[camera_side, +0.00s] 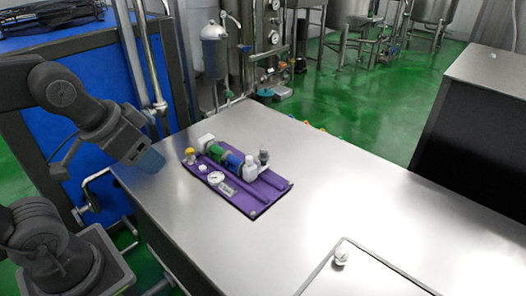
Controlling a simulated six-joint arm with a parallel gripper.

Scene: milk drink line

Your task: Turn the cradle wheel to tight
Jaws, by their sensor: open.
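A purple board (270,186) lies on the steel table. A cylinder with green and blue bands (222,156) lies along its back, with a white block (206,141) at its left end. I cannot tell which small part is the cradle wheel. A yellow-topped part (190,154) stands at the board's left corner, and a small white knob (202,168) is in front of it. A round white dial (216,178) is near the front edge. My gripper (152,160) is open, left of the board and apart from it; its blue tip shows, but its fingers are hard to separate.
A white bottle (250,168) and a grey-capped part (263,158) stand at the board's right. The steel table (350,190) is mostly clear. A dark cabinet (475,140) stands at right.

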